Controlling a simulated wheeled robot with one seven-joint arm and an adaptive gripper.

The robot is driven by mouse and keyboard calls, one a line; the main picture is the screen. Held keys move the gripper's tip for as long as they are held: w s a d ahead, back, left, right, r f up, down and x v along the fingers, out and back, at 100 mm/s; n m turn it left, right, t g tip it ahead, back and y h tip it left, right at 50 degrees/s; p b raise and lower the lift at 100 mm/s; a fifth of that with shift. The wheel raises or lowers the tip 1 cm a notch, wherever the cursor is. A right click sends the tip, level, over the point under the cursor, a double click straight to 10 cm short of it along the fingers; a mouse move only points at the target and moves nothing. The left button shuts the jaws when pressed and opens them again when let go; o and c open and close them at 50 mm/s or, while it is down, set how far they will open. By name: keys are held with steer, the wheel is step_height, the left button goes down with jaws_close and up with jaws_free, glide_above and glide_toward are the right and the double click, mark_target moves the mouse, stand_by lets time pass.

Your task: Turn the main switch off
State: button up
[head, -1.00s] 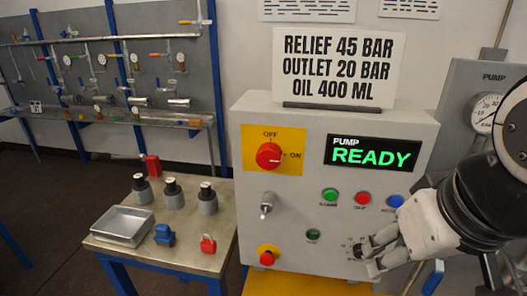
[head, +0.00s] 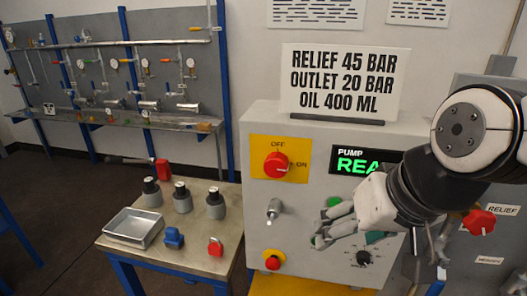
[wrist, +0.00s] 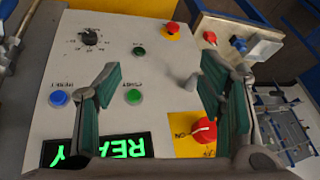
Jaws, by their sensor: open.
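The main switch (head: 276,164) is a red rotary knob on a yellow plate marked OFF at the top and ON at the right. Its white pointer mark faces ON. In the wrist view the switch (wrist: 204,131) appears upside down at the lower right, partly behind a finger. My gripper (head: 324,224) is open and empty in front of the panel, right of and below the switch, apart from it. In the wrist view my gripper (wrist: 165,92) has its green-padded fingers spread wide.
The grey control box (head: 262,225) carries a toggle lever (head: 274,208), a red stop button (head: 272,262), coloured push buttons and a display (head: 350,160) partly hidden by my arm. A side table (head: 190,255) with a tray (head: 133,228) and several small items stands left.

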steer(key=w+a+f+m+y+p, duration=0.1)
steer(key=w+a+f+m+p, duration=0.1)
steer(key=w+a+p, duration=0.35)
steer(key=t+h+p, duration=0.7)
steer(key=t+p, duration=0.1)
steer(key=t, duration=0.4)
glide_toward(275, 169)
steer(key=shift+m, duration=0.3)
steer(key=x, duration=0.9)
steer(key=shift+w, duration=0.3)
steer(key=shift+d, duration=0.1)
steer(key=c, duration=1.2)
